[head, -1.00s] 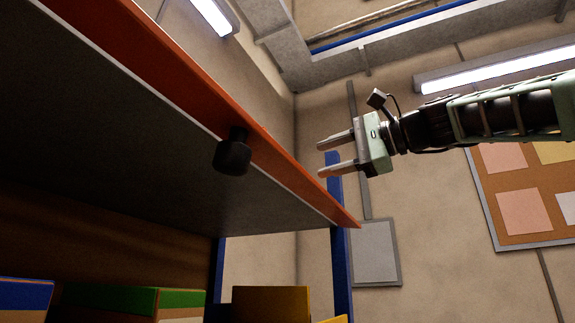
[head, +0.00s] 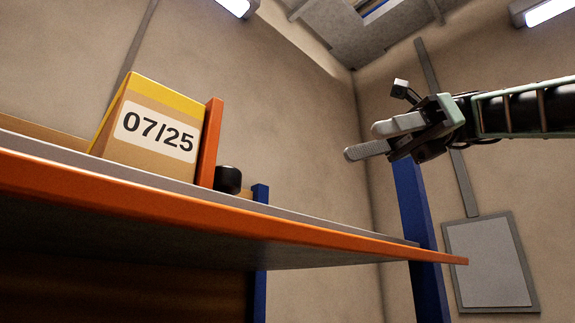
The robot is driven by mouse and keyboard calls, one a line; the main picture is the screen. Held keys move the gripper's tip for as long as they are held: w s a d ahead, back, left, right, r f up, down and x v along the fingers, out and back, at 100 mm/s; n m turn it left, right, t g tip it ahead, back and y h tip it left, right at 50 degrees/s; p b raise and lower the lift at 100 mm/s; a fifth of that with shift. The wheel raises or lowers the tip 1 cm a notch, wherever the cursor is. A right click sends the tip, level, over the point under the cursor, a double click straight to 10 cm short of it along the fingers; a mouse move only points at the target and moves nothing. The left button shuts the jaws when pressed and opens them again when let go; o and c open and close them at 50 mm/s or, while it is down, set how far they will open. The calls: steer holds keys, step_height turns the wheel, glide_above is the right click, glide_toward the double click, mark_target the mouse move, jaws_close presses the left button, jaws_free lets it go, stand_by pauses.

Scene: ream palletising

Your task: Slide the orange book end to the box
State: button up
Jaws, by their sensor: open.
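The orange book end (head: 209,143) stands upright on the shelf (head: 330,234), just to the right of the box (head: 155,125). The box is tan with a yellow top and a white label reading 07/25. From this low angle I cannot tell whether the book end touches the box. A black knob (head: 228,180) shows at the lower right of the book end. My gripper (head: 364,142) is open and empty, pointing left, in the air to the right of the book end and well apart from it in the picture.
The shelf has an orange front edge, and its top surface is mostly hidden from below. Blue uprights (head: 420,240) stand behind it. A grey-framed panel (head: 489,263) hangs on the wall at the right. The space between my gripper and the book end looks clear.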

steer(key=x, duration=0.5)
steer(key=p+x, duration=0.1)
steer(key=x, duration=0.4)
steer(key=p+x, duration=0.1)
steer(key=x, duration=0.5)
steer(key=shift+s+r, duration=0.1)
steer(key=shift+s, duration=0.2)
steer(key=shift+s+a+f, duration=0.15)
steer(key=shift+a+f, duration=0.15)
steer(key=shift+a, duration=0.1)
steer(key=shift+g, duration=0.3)
jaws_close()
steer(key=shift+s, duration=0.1)
